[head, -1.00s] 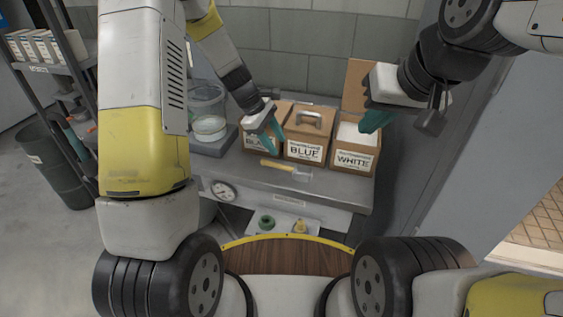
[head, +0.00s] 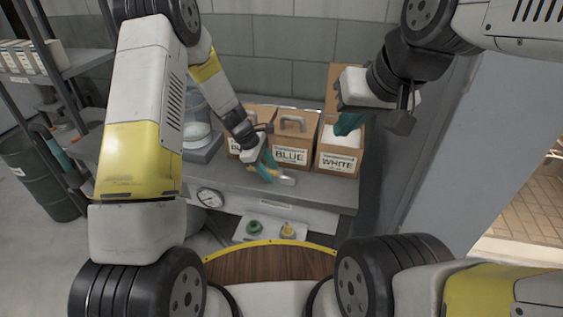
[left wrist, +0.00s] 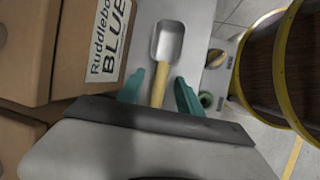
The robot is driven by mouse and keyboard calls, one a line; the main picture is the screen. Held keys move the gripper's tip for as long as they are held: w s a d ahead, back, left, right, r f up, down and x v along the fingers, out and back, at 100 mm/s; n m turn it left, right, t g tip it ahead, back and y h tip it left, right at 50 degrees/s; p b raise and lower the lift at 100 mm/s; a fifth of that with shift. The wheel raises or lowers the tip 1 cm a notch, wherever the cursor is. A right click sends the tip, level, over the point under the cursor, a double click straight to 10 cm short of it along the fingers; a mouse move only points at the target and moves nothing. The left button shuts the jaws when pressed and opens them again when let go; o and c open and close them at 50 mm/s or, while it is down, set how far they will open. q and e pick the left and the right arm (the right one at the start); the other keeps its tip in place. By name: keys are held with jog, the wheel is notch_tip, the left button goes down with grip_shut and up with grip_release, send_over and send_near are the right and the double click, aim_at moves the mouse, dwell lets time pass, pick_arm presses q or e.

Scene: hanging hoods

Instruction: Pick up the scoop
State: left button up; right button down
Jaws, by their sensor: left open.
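The scoop (head: 286,180) has a metal bowl and a yellow handle and lies on the grey bench in front of the BLUE box. It also shows in the left wrist view (left wrist: 167,45), with its handle running down between the fingers. My left gripper (head: 266,168) is at the handle, with teal fingers apart on either side of it; in the left wrist view the gripper (left wrist: 160,92) is open around the handle. Whether the fingers touch the handle I cannot tell. My right gripper (head: 347,124) is over the WHITE box, its fingers partly hidden, away from the scoop.
The BLUE box (head: 292,158) and the WHITE box (head: 335,163) stand behind the scoop, with another box (head: 234,144) to the left. A dial (head: 210,198) is on the bench front. A wooden barrel with yellow hoops (left wrist: 263,70) shows at right in the left wrist view.

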pick_arm(q)
grip_shut()
dwell(1.4)
